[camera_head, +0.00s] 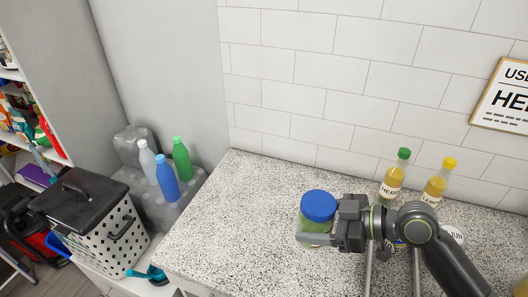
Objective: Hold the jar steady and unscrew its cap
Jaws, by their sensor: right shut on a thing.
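The jar (316,226) stands upright on the speckled counter. It looks clear with green contents, and its blue cap (319,204) is on top. My right gripper (310,235) comes in from the right and is shut on the jar's body, below the cap. One pale finger crosses the front of the jar; the other finger is hidden behind it. My left gripper is not in view.
Two yellow bottles, one green-capped (393,178) and one yellow-capped (437,182), stand behind my right arm. White, blue and green bottles (181,160) stand at left, near a dotted bin (118,240). The counter (240,210) left of the jar is clear.

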